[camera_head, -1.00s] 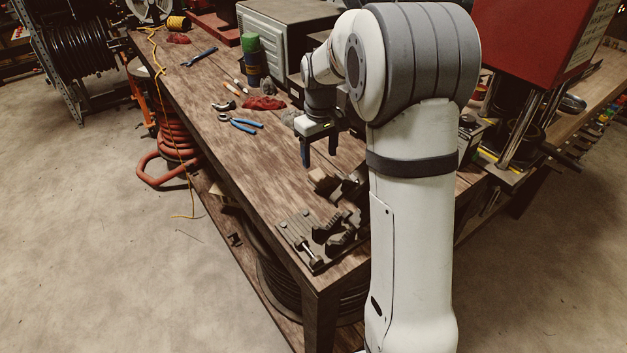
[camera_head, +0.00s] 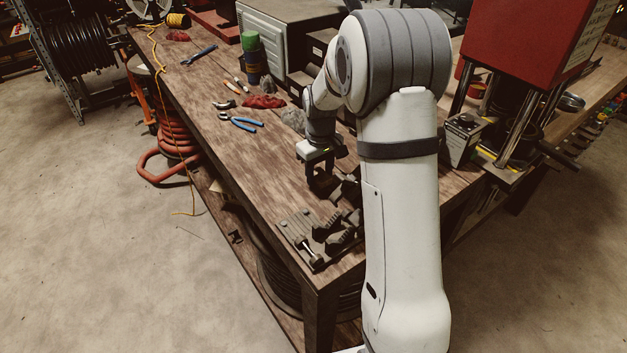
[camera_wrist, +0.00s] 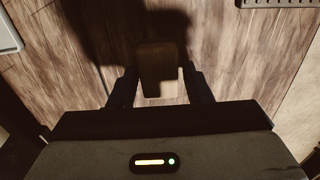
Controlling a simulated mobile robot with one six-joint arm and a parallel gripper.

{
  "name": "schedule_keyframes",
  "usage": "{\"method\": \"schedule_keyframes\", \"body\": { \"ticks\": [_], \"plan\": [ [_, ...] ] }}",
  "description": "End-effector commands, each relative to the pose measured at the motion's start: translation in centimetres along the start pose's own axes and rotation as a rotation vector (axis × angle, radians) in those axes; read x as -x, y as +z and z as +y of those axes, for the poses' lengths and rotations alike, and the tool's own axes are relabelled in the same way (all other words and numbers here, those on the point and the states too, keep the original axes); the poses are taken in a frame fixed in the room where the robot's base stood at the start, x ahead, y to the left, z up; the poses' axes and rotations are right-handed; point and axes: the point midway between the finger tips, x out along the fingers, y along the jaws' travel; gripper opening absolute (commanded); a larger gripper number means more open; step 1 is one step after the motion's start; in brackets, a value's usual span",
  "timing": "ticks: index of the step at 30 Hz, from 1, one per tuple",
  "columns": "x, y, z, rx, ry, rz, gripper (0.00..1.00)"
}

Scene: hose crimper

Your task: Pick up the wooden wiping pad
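The wooden wiping pad (camera_wrist: 157,62) is a brown block on the wooden bench top, partly in shadow in the wrist view. My gripper (camera_wrist: 160,84) is open, with one dark finger on each side of the pad's near end. Gaps show between the fingers and the pad, and I cannot tell their height above the bench. In the head view my gripper (camera_head: 322,182) is low over the bench, just behind the dark clamp parts, and it mostly hides the pad.
A dark metal vise-like fixture (camera_head: 300,236) sits at the bench's near corner, close to my gripper. Blue-handled pliers (camera_head: 242,123), a red rag (camera_head: 264,102) and a green-topped can (camera_head: 251,50) lie or stand farther back. The bench left of my gripper is clear.

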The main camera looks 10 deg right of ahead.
Motion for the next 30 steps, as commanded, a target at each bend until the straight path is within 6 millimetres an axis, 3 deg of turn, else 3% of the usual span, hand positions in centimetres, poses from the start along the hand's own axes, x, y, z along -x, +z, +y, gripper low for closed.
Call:
{"method": "schedule_keyframes", "body": {
  "ticks": [12,20,23,30],
  "plan": [
    [0.0,0.0,-0.1,0.001,0.0,0.0,0.1],
    [0.5,-0.1,-0.1,0.002,0.001,0.002,0.09],
    [1.7,-0.1,-0.1,0.002,0.001,0.003,0.09],
    [6.6,-0.1,-0.1,0.002,0.002,0.004,0.08]
  ]
}}
